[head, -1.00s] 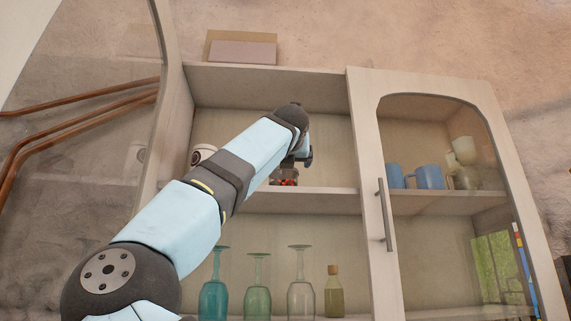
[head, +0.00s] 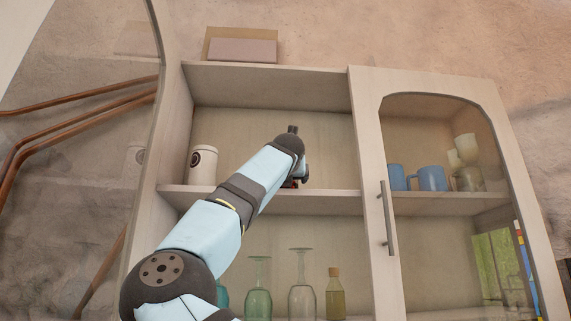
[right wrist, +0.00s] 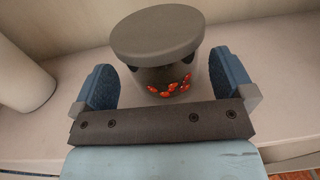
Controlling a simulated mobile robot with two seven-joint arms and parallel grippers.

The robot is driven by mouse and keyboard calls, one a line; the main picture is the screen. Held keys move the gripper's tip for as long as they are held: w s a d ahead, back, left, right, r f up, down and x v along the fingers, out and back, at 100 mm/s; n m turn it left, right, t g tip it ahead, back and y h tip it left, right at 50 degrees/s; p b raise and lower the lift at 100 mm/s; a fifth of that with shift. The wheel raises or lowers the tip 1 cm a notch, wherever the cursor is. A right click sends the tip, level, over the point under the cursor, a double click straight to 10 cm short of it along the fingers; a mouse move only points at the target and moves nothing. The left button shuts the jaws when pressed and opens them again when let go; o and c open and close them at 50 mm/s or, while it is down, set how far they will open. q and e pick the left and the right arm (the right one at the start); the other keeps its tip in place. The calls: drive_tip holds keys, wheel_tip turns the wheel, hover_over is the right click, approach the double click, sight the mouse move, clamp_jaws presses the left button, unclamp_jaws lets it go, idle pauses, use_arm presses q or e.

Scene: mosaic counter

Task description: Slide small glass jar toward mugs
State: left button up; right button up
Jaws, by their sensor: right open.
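The small glass jar (right wrist: 158,38) has a dark grey lid and red contents. It stands upright on the shelf between the two fingers of my right gripper (right wrist: 164,66) in the right wrist view. The fingers are open on either side, with a gap visible at the right. In the head view my right gripper (head: 304,172) is at the upper shelf, and the arm hides nearly all of the jar. Two blue mugs (head: 432,179) stand farther right on the same level, behind the glass door. My left gripper is not in view.
A white canister (head: 202,166) stands left of the arm on the upper shelf (head: 330,203). A cabinet upright (head: 367,150) and the closed glass door with its handle (head: 386,217) lie between jar and mugs. Green and clear glasses and a corked bottle (head: 334,292) stand below.

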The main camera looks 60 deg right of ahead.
drive_tip(key=shift+p+x, duration=0.45)
drive_tip(key=shift+x, duration=1.5)
drive_tip(key=c, duration=0.7)
